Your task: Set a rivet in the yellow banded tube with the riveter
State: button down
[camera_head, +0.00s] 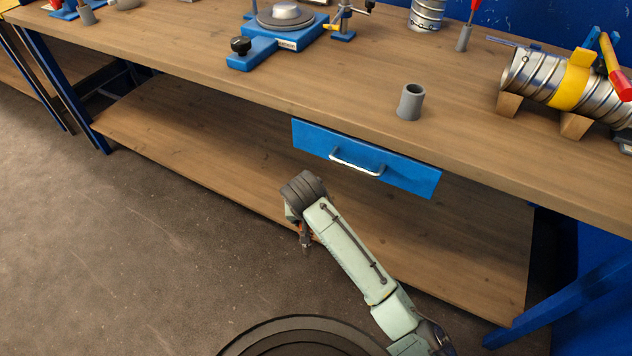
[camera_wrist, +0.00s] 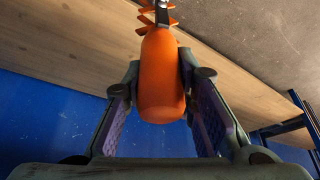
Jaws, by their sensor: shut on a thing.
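The spiral metal tube with a yellow band (camera_head: 571,82) lies on wooden cradles at the right of the bench, cut off by the picture edge. A tool with blue, red and yellow parts (camera_head: 617,75) is at its right end; I cannot tell whether it is the riveter. In the wrist view my gripper (camera_wrist: 160,88) is shut on an orange rounded body (camera_wrist: 160,75) with orange fins and a dark part at its far end. In the head view my gripper (camera_head: 305,238) is low in front of the bench, largely hidden by my wrist, away from the tube.
A grey open cup (camera_head: 410,102) stands near the bench's front edge, above a blue drawer (camera_head: 366,158). A blue turntable fixture (camera_head: 280,32) stands at the back. A red-handled tool stands in a grey holder (camera_head: 463,39). A wooden lower shelf (camera_head: 200,133) lies under the benchtop.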

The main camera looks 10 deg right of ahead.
aim_at(298, 229)
notch_tip(298, 229, down, 8)
jog(key=a, duration=0.2)
jog(key=shift+w+n, duration=0.3)
jog(key=shift+w, duration=0.1)
